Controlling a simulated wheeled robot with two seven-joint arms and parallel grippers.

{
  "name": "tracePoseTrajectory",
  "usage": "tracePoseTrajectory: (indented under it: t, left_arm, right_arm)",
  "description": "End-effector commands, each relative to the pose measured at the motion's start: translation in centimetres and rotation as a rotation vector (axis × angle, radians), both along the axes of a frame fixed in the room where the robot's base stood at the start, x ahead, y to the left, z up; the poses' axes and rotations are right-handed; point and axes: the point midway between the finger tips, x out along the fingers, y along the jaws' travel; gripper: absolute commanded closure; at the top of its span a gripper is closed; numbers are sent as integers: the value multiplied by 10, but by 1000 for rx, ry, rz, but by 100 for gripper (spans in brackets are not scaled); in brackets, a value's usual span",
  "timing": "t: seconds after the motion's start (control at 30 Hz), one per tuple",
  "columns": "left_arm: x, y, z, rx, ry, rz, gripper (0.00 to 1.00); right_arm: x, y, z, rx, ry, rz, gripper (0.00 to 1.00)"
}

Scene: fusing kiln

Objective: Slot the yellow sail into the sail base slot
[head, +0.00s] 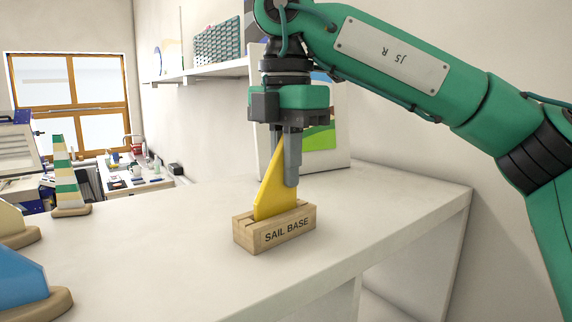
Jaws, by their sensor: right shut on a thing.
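The yellow sail (271,196) is upright in the middle of the head view. My right gripper (286,165) comes down from above and is shut on the sail's upper part. The wooden sail base (288,233), lettered SAIL BASE, stands on the white counter. The sail's lower edge meets the top of the base at its slot. I cannot tell how deep the sail sits in it. My left gripper is not in view.
A striped sail (62,172) on a wooden foot and a blue sail (18,284) stand at the left. A picture panel (325,150) leans behind the gripper. The white counter (165,250) is clear left of the base. A shelf (205,70) runs along the wall.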

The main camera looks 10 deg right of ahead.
Motion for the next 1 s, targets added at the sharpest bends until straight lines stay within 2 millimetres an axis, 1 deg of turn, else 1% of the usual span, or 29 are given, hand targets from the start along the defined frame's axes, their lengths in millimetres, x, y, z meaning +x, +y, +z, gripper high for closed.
tracePoseTrajectory:
  t: [0.27,1.0]
  left_arm:
    - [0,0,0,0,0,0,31]
    - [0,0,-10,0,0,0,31]
  right_arm:
    - [0,0,0,0,-1,0,100]
    - [0,0,-10,0,-1,0,100]
